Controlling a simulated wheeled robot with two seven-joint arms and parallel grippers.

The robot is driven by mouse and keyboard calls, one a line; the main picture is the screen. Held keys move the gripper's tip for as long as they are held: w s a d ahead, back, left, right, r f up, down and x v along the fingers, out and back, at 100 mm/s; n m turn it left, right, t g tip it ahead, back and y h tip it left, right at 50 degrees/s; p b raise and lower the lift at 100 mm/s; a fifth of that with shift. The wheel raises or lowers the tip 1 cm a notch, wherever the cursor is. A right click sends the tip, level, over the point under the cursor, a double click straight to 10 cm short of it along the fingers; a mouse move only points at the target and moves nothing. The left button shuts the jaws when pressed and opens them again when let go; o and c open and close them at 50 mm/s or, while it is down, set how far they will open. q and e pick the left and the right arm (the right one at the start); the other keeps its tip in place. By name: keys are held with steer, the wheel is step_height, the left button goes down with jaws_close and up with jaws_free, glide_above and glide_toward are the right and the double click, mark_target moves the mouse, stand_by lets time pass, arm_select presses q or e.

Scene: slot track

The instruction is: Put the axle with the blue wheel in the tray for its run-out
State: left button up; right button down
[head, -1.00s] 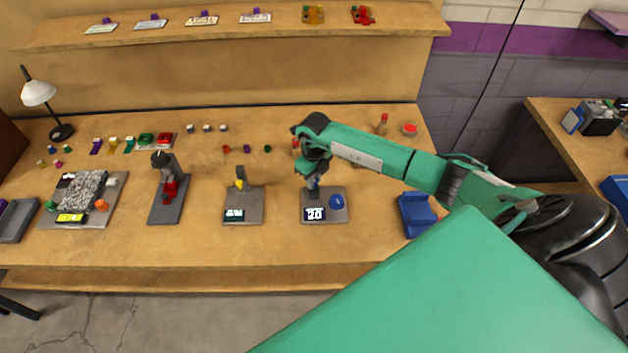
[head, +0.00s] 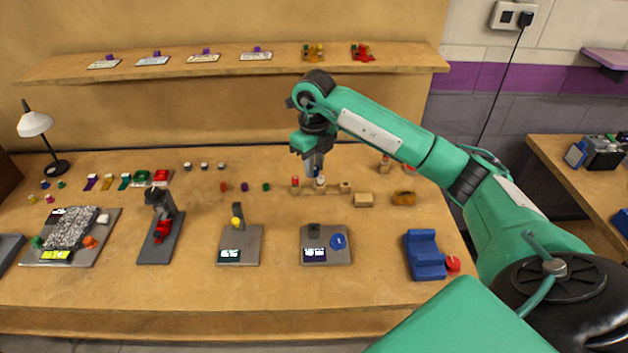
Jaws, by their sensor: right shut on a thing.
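My right gripper (head: 315,166) points down over the wooden rack (head: 333,190) at the back middle of the table. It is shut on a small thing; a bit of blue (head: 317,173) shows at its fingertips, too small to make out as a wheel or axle. Just below, the rack holds a small red piece (head: 295,182) and a pale piece (head: 320,183). Whether the held thing touches the rack I cannot tell. A grey station (head: 340,258) with a small display and a blue disc stands in front, its post clear of the gripper. I cannot tell which thing is the tray. My left gripper is not in view.
A blue cradle (head: 425,262) with a red knob stands at the right. A grey station with a yellow piece (head: 237,224) and a red-black stand (head: 161,230) are to the left. A wooden block (head: 364,200) lies right of the rack. The table front is clear.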

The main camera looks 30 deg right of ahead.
steer(key=shift+r+p, duration=1.4)
steer(key=shift+r, duration=1.35)
